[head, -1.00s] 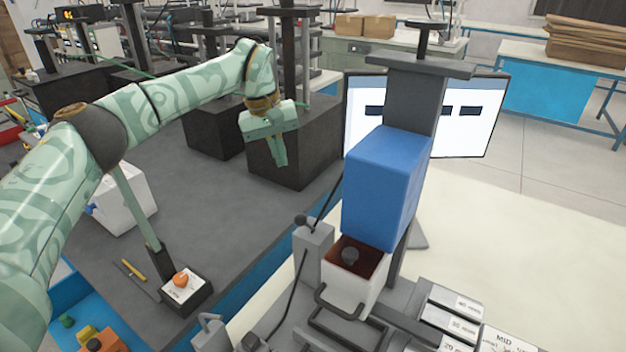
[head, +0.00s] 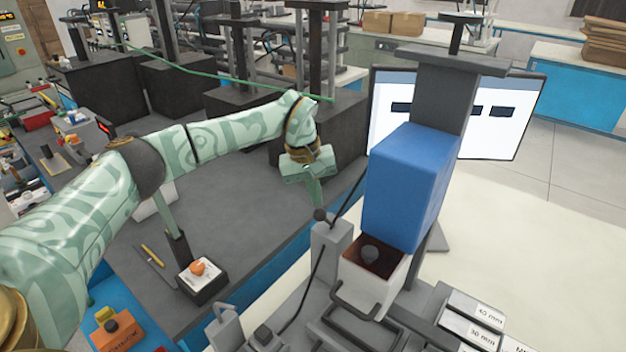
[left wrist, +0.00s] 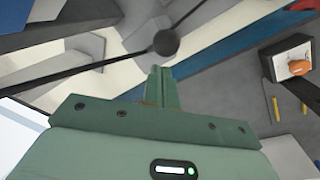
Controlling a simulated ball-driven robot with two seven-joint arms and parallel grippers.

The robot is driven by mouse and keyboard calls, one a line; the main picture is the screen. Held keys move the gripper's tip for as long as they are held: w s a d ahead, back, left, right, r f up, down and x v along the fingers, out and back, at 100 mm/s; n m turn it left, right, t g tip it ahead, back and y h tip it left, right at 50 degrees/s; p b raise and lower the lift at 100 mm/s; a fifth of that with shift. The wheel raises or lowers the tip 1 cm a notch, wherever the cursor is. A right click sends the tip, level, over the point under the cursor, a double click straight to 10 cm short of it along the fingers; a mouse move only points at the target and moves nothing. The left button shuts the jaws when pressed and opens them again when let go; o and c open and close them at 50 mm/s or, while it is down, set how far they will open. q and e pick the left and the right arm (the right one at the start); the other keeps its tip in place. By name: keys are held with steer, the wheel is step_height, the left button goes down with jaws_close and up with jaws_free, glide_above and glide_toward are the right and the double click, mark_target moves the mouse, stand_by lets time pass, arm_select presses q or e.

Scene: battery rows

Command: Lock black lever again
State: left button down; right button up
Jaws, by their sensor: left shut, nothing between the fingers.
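The black lever (head: 345,193) is a thin dark rod with a round ball knob, beside a grey upright block (head: 331,246) left of the blue machine head. It slants up to the right. My left gripper (head: 319,202) is pale green, shut and empty, with its fingers pointing down just above the knob. In the left wrist view, the shut fingers (left wrist: 160,72) point at the black ball knob (left wrist: 166,43), and the rod (left wrist: 80,75) runs off to the left. I cannot tell whether the fingertips touch the knob. My right gripper is out of view.
A blue machine head (head: 405,185) stands right of the lever, above a white box (head: 368,285) with a dark top. A small box with an orange knob (head: 198,268) sits on the dark bench at left. A monitor (head: 500,125) stands behind.

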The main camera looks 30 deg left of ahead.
arm_select(q)
steer(key=shift+s+d+f, duration=0.1)
steer(key=shift+s+d, duration=0.05)
steer(key=shift+s+d+f+t+p, duration=0.1)
steer(key=shift+s+f+t+p, duration=0.3)
steer(key=shift+s+t+p, duration=0.25)
steer(key=shift+s, duration=0.15)
